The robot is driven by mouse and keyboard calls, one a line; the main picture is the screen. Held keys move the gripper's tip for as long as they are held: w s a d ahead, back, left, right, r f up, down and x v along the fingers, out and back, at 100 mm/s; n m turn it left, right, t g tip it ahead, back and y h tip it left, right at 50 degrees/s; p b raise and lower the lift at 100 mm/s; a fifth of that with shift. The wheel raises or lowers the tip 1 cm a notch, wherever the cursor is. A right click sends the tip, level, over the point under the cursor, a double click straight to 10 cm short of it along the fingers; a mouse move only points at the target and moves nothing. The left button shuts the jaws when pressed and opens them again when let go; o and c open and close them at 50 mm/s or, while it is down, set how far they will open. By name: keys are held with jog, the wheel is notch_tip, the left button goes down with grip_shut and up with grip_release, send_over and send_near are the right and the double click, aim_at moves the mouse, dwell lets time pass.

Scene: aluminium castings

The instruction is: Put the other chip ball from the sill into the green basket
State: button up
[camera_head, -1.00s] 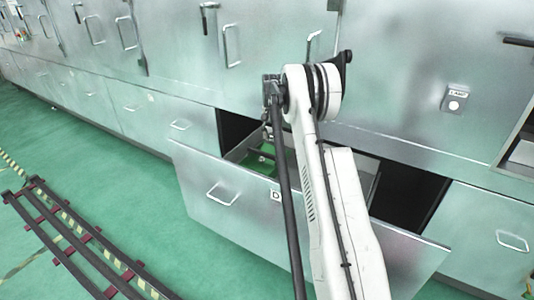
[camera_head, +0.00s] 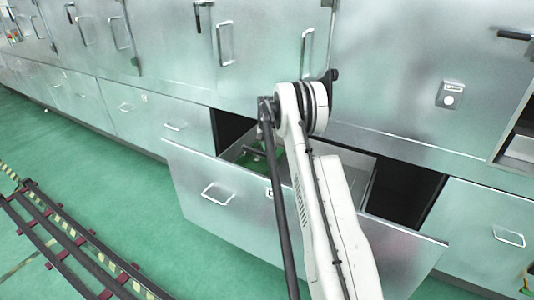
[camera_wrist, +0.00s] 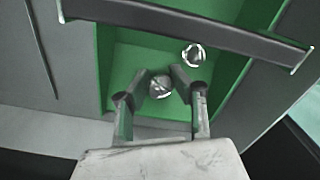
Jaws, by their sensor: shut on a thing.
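The green basket (camera_wrist: 126,62) fills the middle of the wrist view, inside an open drawer; a grey bar (camera_wrist: 190,22), apparently its handle, crosses above it. My gripper (camera_wrist: 160,84) points down into the basket, its two fingers closed on a shiny silver chip ball (camera_wrist: 160,88). A second silver ball (camera_wrist: 193,54) lies in the basket, beyond the right finger and apart from the held ball. I cannot tell whether the held ball touches the basket floor. In the head view my arm hides most of the basket, and the balls cannot be made out.
The open drawer's front panel (camera_head: 195,180) stands between the aisle and the basket. Grey metal cabinets (camera_head: 400,60) with handles rise close behind the arm. A dark rail track (camera_head: 60,240) runs along the green floor at the left.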

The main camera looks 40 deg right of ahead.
jog(key=shift+f+b, duration=0.35)
jog(key=shift+f, duration=0.05)
jog(key=shift+f, duration=0.1)
jog(key=o, duration=0.9)
jog(key=shift+o, duration=0.2)
